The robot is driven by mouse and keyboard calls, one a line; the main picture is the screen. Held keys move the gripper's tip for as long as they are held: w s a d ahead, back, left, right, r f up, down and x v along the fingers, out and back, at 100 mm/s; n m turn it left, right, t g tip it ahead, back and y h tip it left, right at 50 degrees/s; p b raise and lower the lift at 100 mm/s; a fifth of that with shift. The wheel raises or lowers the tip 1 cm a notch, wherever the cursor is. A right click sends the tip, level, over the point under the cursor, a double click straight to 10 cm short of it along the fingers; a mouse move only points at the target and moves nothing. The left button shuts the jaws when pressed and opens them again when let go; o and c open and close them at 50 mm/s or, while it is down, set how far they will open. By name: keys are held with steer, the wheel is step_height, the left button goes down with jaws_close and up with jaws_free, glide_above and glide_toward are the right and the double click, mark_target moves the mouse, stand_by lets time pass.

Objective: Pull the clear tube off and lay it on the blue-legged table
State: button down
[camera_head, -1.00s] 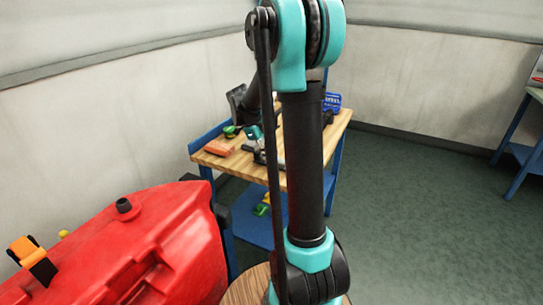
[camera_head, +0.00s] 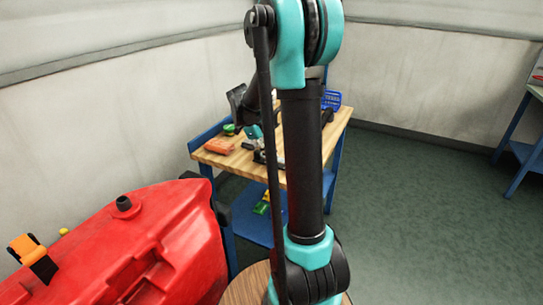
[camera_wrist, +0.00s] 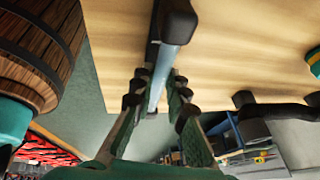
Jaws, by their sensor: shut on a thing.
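In the wrist view, my gripper (camera_wrist: 158,98) has its two green-padded fingers on either side of a clear, bluish tube (camera_wrist: 163,68) with dark ends. The gripper is shut on the tube. The tube's upper part lies in front of a broad tan surface; whether it touches that surface I cannot tell. In the head view, the blue-legged table (camera_head: 240,169) with its wooden top stands behind my arm.
An orange box (camera_head: 220,146) and a blue bin (camera_head: 331,98) are on the table. A large red tank (camera_head: 150,245) fills the lower left. Another blue-legged table (camera_head: 528,152) stands at the right edge. The green floor (camera_head: 430,220) between is clear.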

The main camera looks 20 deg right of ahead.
steer(key=shift+r, duration=0.1)
steer(key=c, duration=1)
jaws_free()
steer(key=shift+o, duration=0.2)
steer(key=shift+r, duration=0.1)
steer(key=shift+v, duration=2.15)
steer(key=shift+r, duration=0.1)
steer(key=shift+r, duration=2.4)
